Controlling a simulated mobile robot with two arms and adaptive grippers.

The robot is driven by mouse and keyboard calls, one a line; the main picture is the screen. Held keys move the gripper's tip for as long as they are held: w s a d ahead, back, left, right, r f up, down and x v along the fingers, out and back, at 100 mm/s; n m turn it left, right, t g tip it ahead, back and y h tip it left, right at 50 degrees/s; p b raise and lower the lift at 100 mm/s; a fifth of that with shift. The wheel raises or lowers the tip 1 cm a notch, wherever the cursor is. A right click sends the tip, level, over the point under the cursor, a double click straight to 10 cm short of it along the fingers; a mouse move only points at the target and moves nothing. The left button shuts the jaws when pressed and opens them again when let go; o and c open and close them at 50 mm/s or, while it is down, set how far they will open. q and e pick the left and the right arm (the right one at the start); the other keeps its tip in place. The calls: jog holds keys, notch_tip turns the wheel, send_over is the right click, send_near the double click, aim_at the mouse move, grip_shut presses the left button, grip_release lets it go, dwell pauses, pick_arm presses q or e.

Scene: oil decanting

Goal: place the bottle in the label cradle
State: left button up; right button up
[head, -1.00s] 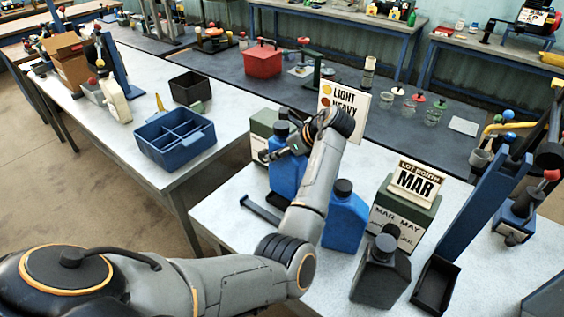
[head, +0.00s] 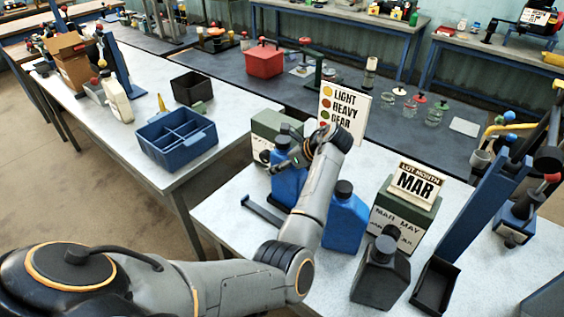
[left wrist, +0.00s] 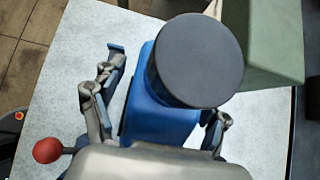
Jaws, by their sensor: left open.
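A blue bottle with a dark cap (head: 288,184) stands on the near white table. It also shows in the left wrist view (left wrist: 160,118), its round cap (left wrist: 200,60) large. My left gripper (head: 287,158) is at its upper part, open, with one finger on each side of the bottle in the left wrist view (left wrist: 160,120). Contact cannot be told. A second blue bottle (head: 345,221) and a dark grey bottle (head: 381,275) stand to the right. I cannot tell which fixture is the label cradle; a low dark bracket (head: 262,211) and a black tray by a blue post (head: 436,287) are on this table. My right gripper is not in view.
Another green box (head: 268,128) and the LIGHT/HEAVY sign (head: 342,108) stand behind the gripped-around bottle. A blue divided crate (head: 176,150) is on the left table. The near table's left front is mostly clear.

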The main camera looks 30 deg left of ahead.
pick_arm(q)
jog(key=b+v, duration=0.2)
jog(key=v, duration=1)
jog(key=shift+b, duration=0.4)
jog(key=shift+f, duration=0.1)
